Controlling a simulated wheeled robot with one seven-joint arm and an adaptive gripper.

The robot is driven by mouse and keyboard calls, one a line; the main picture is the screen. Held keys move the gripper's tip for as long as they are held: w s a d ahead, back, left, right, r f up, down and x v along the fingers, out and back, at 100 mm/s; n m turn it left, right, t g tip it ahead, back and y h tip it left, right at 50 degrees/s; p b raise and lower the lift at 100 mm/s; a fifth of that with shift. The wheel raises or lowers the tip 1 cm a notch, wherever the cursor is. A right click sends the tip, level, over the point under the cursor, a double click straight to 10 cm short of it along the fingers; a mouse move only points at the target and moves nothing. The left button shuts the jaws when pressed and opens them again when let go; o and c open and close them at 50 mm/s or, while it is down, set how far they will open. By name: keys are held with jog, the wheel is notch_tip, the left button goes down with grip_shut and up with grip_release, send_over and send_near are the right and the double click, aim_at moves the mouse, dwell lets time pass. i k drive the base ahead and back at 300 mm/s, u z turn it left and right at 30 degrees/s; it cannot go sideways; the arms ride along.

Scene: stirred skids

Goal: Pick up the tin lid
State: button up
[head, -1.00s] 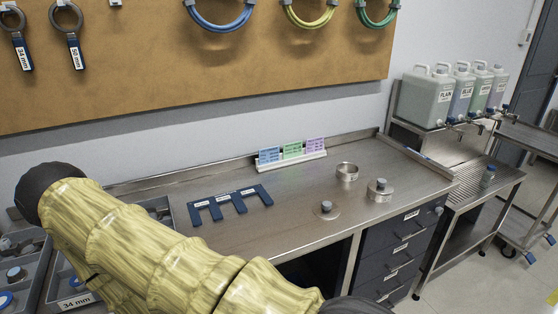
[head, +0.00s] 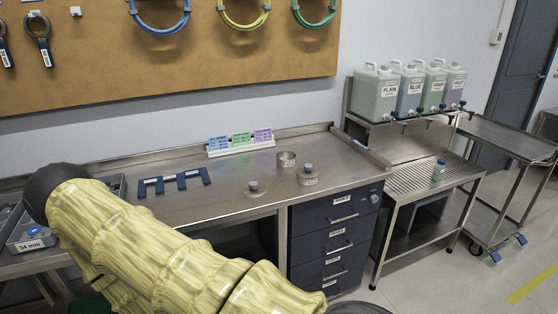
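A flat round lid with a grey knob (head: 253,188) lies on the steel bench near its front edge. Right of it stands a short metal tin (head: 308,177) with a similar grey knob on top. Behind them is an open, ring-like metal tin (head: 286,159) with no knob. I cannot tell for sure which knobbed piece is the tin lid. My arm in its yellow sleeve crosses the lower left, apart from these things in the picture. My gripper is not in view.
A dark blue slotted rack (head: 174,182) lies on the bench (head: 215,200) left of the lid. A card holder (head: 240,147) stands at the back. Drawers (head: 330,243) are below the bench. A slatted stand (head: 428,178) and jugs (head: 376,95) are to the right. Floor at the lower right is clear.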

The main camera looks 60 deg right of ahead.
aim_at(253, 188)
jog(key=z, duration=1.2)
